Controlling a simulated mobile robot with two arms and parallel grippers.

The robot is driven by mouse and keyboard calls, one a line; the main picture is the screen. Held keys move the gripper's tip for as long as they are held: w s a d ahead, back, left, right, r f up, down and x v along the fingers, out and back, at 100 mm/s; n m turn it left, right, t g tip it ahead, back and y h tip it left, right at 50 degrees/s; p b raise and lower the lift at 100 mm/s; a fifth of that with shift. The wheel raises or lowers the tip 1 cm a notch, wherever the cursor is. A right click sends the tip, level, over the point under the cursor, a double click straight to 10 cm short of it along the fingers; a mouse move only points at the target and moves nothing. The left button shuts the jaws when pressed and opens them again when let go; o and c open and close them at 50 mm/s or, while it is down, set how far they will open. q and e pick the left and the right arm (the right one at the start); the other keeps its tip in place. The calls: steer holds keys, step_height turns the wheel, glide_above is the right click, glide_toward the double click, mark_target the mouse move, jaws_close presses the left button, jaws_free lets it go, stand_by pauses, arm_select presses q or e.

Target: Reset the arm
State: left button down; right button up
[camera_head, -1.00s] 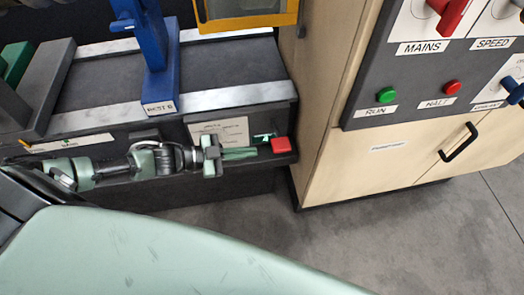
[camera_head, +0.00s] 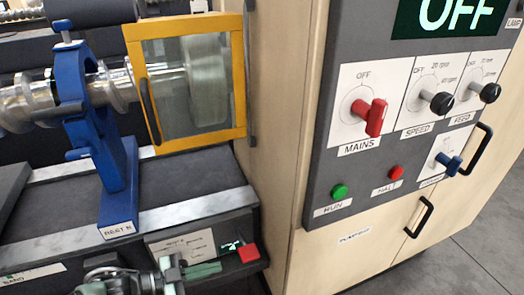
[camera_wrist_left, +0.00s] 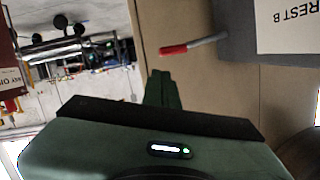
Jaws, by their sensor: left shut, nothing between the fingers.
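My left gripper (camera_head: 214,268) comes in at the bottom of the head view, in front of the machine's lower front edge. Its green fingers are shut with nothing between them. They point toward a red knob (camera_head: 248,253), and a small gap shows between them in the picture. In the left wrist view the shut fingers (camera_wrist_left: 163,88) stand in the middle, and a red-ended lever (camera_wrist_left: 174,50) is just beyond and to the right of their tips. Part of my left arm is cut off by the bottom edge. My right gripper is not in view.
The control cabinet (camera_head: 325,190) on the right carries a red MAINS switch (camera_head: 376,117) and an OFF display (camera_head: 455,15). Floor shows at lower right.

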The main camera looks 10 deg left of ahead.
arm_select(q)
steer(key=d+f+n+t+y, duration=0.1)
steer(key=d+n+t+y, duration=0.1)
steer(key=d+n+y, duration=0.5)
steer(key=s+a+n+g+y, duration=0.2)
steer(key=s+n+g, duration=0.15)
steer(key=s, duration=0.55)
steer(key=s+a+n+g+y, duration=0.25)
steer(key=s+g, duration=0.25)
steer(key=s, duration=0.4)
step_height(320, 180, down, 26)
steer(key=s+m, duration=0.1)
steer(key=s+a+f+g, duration=0.2)
steer(key=s+f, duration=1.4)
steer(key=s, duration=0.1)
steer(key=shift+a+f, duration=0.2)
steer(key=shift+a, duration=0.2)
